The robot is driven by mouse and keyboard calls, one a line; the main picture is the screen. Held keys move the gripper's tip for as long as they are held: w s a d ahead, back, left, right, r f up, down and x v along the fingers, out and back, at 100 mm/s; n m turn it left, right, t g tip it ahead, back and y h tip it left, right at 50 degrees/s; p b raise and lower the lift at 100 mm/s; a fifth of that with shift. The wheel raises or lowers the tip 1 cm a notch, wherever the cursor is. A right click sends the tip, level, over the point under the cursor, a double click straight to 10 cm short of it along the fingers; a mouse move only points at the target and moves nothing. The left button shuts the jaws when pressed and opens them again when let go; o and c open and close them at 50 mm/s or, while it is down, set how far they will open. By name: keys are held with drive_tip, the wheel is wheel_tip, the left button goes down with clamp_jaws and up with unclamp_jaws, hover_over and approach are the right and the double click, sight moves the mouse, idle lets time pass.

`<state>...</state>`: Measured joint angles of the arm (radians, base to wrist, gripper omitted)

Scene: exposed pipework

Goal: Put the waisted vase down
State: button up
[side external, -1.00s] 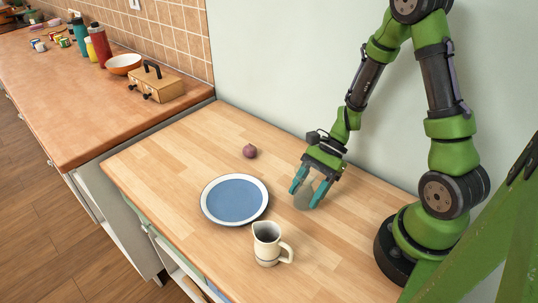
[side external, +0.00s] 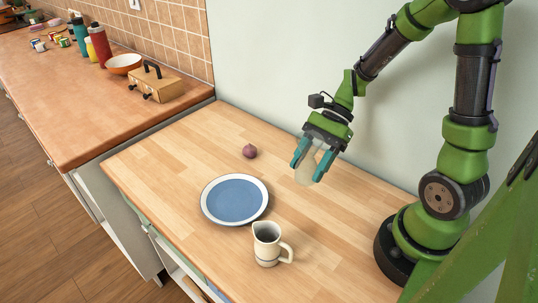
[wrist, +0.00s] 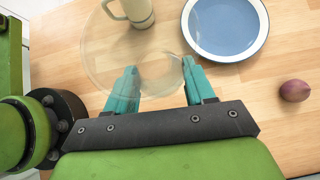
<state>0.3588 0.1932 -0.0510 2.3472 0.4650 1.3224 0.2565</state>
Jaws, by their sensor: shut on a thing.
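The waisted vase (side external: 305,174) is pale, see-through glass and hard to make out against the wood. My gripper (side external: 308,166) is shut on it, with a teal finger on either side. In the side view the vase hangs below the fingers and seems to be above the wooden table, though the gap is hard to judge. In the wrist view the vase (wrist: 103,62) shows as a large clear round outline between and beyond the fingertips (wrist: 160,66).
A blue plate with a white rim (side external: 235,199) lies left of the gripper. A cream jug (side external: 266,244) stands in front, and a purple onion (side external: 249,151) lies behind the plate. Bare table (side external: 335,235) lies right of the jug. The wall is close behind.

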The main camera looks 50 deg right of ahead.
drive_tip(key=s+a+f, duration=0.2)
drive_tip(key=a+f, duration=0.1)
drive_tip(key=a, duration=0.3)
hover_over(238, 198)
drive_tip(key=shift+f+n, duration=0.3)
drive_tip(key=shift+f, duration=2.3)
drive_tip(key=shift+f, duration=0.15)
drive_tip(key=o, duration=1.3)
drive_tip(key=shift+o, duration=0.2)
